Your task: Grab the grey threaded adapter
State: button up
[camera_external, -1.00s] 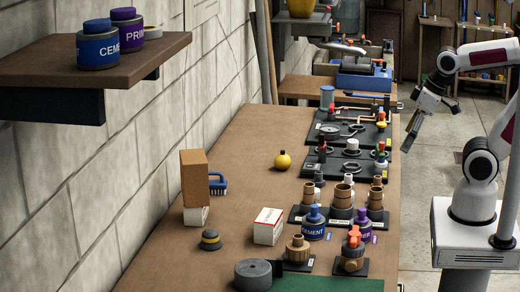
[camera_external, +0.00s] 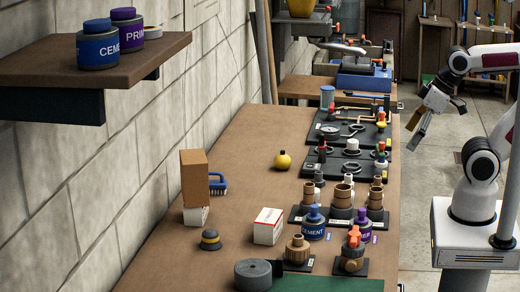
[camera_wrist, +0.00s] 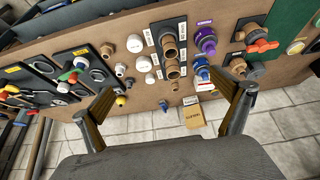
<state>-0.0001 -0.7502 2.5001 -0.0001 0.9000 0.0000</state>
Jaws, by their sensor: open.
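A small dark grey fitting (camera_external: 319,178), which looks like the grey threaded adapter, stands on the bench at the left of a row of fittings. My gripper (camera_external: 415,138) hangs over the floor, beyond the bench's right edge and apart from the fittings. In the wrist view my gripper (camera_wrist: 166,95) has its two fingers spread wide with nothing between them.
Brown couplings (camera_external: 343,196), a blue cement can (camera_external: 313,222) and a purple can (camera_external: 362,225) crowd the bench near the grey fitting. Dark boards with pipe parts (camera_external: 345,130) lie behind. A yellow round object (camera_external: 282,160) and a white box (camera_external: 267,226) stand left. The bench's left middle is clear.

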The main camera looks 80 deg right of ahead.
jog(key=c, duration=1.8)
